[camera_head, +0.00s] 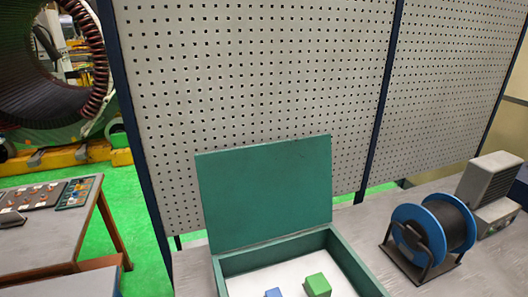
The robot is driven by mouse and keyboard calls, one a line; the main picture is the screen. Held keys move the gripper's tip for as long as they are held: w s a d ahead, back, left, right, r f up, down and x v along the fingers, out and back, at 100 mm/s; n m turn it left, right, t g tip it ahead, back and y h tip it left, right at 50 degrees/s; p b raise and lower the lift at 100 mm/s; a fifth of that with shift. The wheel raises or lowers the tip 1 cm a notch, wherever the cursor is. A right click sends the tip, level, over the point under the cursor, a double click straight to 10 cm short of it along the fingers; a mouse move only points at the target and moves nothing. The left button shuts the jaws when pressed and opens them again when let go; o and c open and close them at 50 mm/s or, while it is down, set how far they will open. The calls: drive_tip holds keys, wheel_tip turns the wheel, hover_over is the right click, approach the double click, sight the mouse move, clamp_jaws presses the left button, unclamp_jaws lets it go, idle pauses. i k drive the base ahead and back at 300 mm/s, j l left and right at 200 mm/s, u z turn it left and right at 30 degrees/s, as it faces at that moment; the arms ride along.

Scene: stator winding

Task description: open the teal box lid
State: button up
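The teal box (355,262) stands on the grey table at the bottom middle of the head view, its near part cut off by the picture's lower edge. Its teal lid (264,193) is raised, standing up at the box's far side and leaning back a little towards the perforated panel. Inside, on the white floor of the box, are a green block (317,285) and a blue block (273,293), the blue one partly cut off. My gripper is not in view.
A blue cable spool (433,233) on a dark stand and a grey boxy device (492,190) stand right of the box. A perforated panel (260,70) rises behind the table. A side table (40,240) with trays is at the left.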

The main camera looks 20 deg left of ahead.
sight(250, 195)
drive_tip(key=l+u, duration=0.25)
drive_tip(key=u, duration=0.15)
drive_tip(key=l+u, duration=0.25)
drive_tip(key=u, duration=0.2)
drive_tip(key=l+u, duration=0.2)
drive_tip(key=u, duration=0.2)
